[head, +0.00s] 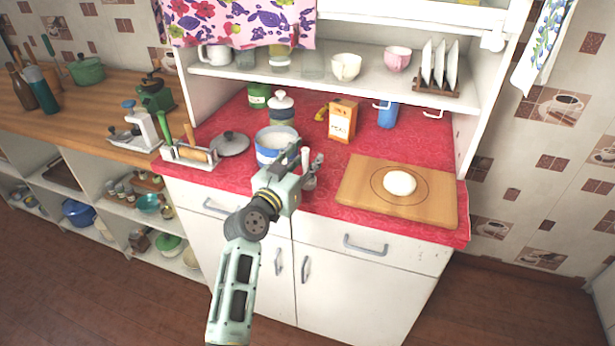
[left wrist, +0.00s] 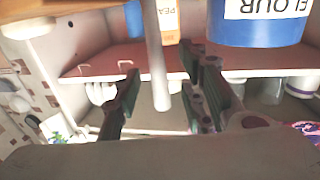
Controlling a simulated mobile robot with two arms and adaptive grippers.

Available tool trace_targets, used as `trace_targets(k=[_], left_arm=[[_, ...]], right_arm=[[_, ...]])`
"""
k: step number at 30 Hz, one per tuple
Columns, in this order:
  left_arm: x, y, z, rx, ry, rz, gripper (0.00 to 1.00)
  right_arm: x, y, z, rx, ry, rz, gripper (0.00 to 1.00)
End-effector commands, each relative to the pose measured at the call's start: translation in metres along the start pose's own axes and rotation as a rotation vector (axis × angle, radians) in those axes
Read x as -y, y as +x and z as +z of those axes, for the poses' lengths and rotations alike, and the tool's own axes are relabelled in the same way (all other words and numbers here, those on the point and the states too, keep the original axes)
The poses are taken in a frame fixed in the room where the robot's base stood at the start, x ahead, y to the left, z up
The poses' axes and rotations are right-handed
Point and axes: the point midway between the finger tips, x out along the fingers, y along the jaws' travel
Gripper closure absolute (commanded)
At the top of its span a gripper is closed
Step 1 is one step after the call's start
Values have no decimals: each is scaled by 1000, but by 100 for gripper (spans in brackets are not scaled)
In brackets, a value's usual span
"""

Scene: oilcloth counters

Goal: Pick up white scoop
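The white scoop (head: 309,182) shows as a small pale piece beside my left gripper, near the front edge of the red counter. In the left wrist view, a long white shaft, which looks like the scoop's handle (left wrist: 158,60), reaches in between the two dark fingers. My left gripper (head: 311,159) is open. In the left wrist view (left wrist: 158,95) its fingers stand apart, with a gap on each side of the shaft. The rest of the scoop is hidden or out of frame. My right gripper is not in view.
A blue and white flour canister (head: 272,146) stands close to the left of the gripper. An orange box (head: 342,120) and blue mug (head: 387,114) stand behind. A wooden board (head: 440,205) with dough (head: 400,183) lies right. A grey lid (head: 230,143) lies left.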

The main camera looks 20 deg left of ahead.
Motion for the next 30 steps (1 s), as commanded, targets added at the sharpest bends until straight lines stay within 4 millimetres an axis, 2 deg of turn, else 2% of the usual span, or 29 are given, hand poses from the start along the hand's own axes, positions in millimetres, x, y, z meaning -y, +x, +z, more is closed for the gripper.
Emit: trace_targets(k=[8,21,30], left_arm=[[0,4,1,0,0,-1,62],[0,4,1,0,0,0,100],[0,4,0,0,0,-1,100]], right_arm=[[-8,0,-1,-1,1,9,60],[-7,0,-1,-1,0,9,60],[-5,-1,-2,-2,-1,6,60]])
